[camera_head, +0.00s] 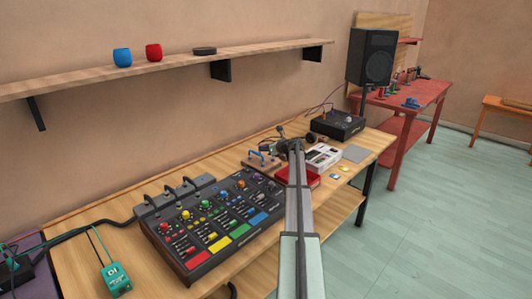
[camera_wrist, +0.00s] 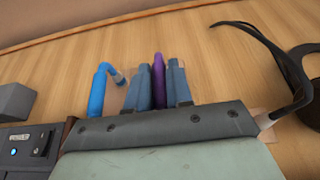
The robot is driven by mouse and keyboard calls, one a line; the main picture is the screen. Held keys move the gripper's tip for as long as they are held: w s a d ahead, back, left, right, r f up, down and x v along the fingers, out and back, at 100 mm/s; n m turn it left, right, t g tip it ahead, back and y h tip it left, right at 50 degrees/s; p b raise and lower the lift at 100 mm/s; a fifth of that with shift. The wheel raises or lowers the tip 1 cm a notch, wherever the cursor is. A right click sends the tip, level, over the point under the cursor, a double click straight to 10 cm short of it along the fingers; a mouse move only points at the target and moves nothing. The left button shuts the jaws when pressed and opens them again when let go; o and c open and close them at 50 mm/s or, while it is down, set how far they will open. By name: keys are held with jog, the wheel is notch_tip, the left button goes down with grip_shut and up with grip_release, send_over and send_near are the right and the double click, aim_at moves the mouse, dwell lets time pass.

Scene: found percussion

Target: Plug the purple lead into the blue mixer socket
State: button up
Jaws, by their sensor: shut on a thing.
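The purple lead's plug (camera_wrist: 158,80) stands between the two grey-blue fingers of my gripper (camera_wrist: 161,88) in the wrist view. The fingers are shut on it. A blue plug with a bent top (camera_wrist: 98,90) stands just left of my gripper, apart from the fingers. In the head view a small stand with a blue piece (camera_head: 262,160) sits near the end of my arm; the purple plug cannot be made out there. The mixer (camera_head: 215,230), dark with coloured knobs and pads, lies left of my arm. Its blue pad (camera_head: 257,219) shows, but I cannot pick out the blue socket.
Black leads (camera_head: 168,192) run into the mixer's back edge. A red box (camera_head: 309,180), a grey-white device (camera_head: 323,157) and a black device (camera_head: 337,124) stand right of the mixer. A teal pedal (camera_head: 116,279) is at the front left. A dark curved thing (camera_wrist: 296,72) lies right of my gripper.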

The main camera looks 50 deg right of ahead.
grip_shut()
